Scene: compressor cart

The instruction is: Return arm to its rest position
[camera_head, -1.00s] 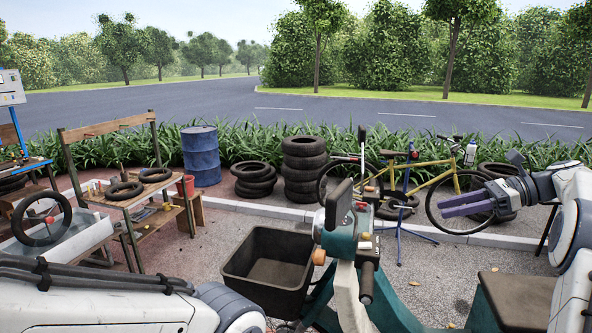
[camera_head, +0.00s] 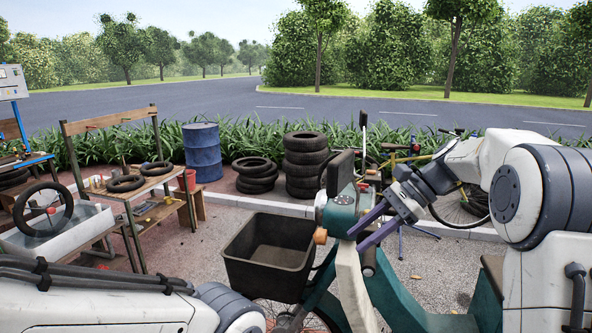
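My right gripper (camera_head: 366,230) reaches in from the right on its white and grey arm. Its two purple fingers are spread apart with nothing between them. It is in front of or beside the teal scooter-like vehicle (camera_head: 342,220), near its handlebar; I cannot tell whether it touches it. My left arm (camera_head: 110,300) lies low along the left bottom edge; its gripper is not visible.
A black basket (camera_head: 232,268) is on the front of the teal vehicle. Stacked tires (camera_head: 305,160), a blue barrel (camera_head: 202,152) and a wooden bench (camera_head: 130,195) with tires stand behind. A yellow bicycle (camera_head: 440,165) is partly hidden by my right arm. Bare pavement (camera_head: 195,250) lies left of the basket.

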